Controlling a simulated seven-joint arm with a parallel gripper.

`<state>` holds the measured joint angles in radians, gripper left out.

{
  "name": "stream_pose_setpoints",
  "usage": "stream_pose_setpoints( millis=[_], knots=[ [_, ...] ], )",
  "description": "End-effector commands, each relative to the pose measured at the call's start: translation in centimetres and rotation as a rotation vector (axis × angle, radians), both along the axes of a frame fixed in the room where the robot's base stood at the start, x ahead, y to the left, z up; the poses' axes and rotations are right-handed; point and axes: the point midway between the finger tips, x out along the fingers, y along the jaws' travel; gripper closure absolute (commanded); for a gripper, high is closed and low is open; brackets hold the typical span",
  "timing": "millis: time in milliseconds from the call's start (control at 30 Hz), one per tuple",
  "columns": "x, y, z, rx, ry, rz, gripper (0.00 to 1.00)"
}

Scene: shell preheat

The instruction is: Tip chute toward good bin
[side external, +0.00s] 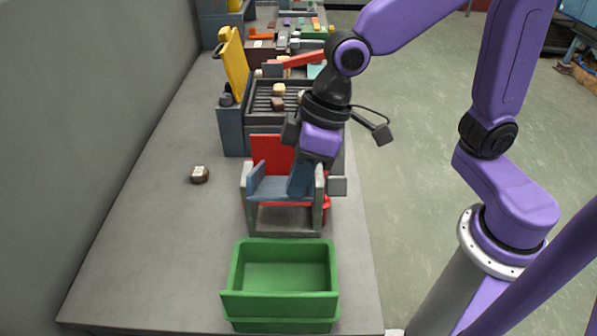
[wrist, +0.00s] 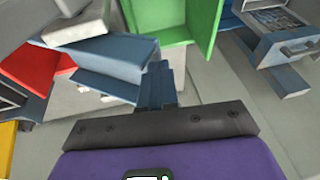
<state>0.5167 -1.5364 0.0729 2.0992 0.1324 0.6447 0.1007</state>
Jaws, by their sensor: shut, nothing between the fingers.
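The blue chute (side external: 268,187) sits between the posts of a grey stand (side external: 284,229); it also shows in the wrist view (wrist: 105,58). I cannot tell its exact tilt. The green bin (side external: 228,279) stands in front of the stand, and its inside looks empty; it also shows in the wrist view (wrist: 165,22). A red bin (side external: 268,150) stands behind the chute, partly hidden. My gripper (side external: 299,189) points down at the chute's right part, its blue fingers shut and empty. In the wrist view the fingers (wrist: 164,84) are beside the chute's end; contact is unclear.
A small brown-and-white piece (side external: 199,174) lies on the grey table (side external: 150,255) at left. Behind are a dark slatted rack (side external: 262,103) bearing small pieces and an upright yellow panel (side external: 235,66). The left table area is mostly clear. A wall runs along the left.

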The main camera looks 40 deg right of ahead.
Motion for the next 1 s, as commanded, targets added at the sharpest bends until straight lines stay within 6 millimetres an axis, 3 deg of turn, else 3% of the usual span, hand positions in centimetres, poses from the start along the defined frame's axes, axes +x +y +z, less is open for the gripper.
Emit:
stream_pose_setpoints(
  millis=[633, 1000],
  knots=[
    [-0.8, 0.8, -1.0, -0.085, -0.084, 0.005, 1.00],
    [-2.0, 1.9, -3.2, -0.246, -0.242, 0.011, 1.00]
  ],
)
